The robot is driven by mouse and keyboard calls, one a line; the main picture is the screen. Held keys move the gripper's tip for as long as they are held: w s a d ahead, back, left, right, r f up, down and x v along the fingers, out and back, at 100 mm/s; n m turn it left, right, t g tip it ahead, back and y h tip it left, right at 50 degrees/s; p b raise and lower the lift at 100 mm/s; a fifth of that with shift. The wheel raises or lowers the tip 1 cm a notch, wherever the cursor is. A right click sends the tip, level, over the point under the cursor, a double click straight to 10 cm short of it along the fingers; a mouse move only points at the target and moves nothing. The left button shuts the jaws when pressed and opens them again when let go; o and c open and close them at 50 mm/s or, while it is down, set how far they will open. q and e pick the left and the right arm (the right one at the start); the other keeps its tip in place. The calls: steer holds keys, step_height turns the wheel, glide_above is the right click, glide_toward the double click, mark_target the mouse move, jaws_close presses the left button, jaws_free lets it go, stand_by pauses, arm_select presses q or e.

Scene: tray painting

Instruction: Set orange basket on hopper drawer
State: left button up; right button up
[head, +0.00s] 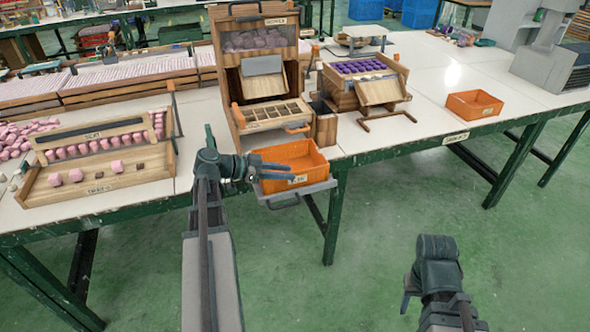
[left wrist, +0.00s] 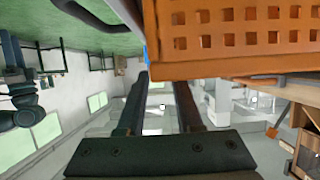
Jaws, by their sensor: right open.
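An orange basket (head: 312,158) with a small label sits upright on a grey drawer-like shelf (head: 318,188) jutting past the table's front edge, below the wooden hopper (head: 228,80). My left gripper (head: 283,172) is at the basket's left front side. In the left wrist view, its two fingers (left wrist: 160,78) are apart, with a clear gap between them and the perforated basket wall (left wrist: 235,35) close by their tips. I cannot tell whether they touch it. A dark curved handle (left wrist: 95,17) shows nearby. My right gripper (head: 410,290) is open and away from the table, over the floor.
A second orange basket (head: 473,104) lies on the table at right. A wooden stand with purple pieces (head: 362,68) is right of the hopper. A wooden tray with pink pieces (head: 95,185) is at left. Green floor is clear in front of the table.

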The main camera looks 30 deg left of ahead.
arm_select(q)
steer(key=p+v, duration=0.2)
steer(key=v, duration=0.4)
steer(key=shift+r, duration=0.2)
steer(key=shift+s+a+r, duration=0.15)
steer(key=shift+s+a, duration=0.3)
steer(key=shift+s, duration=0.05)
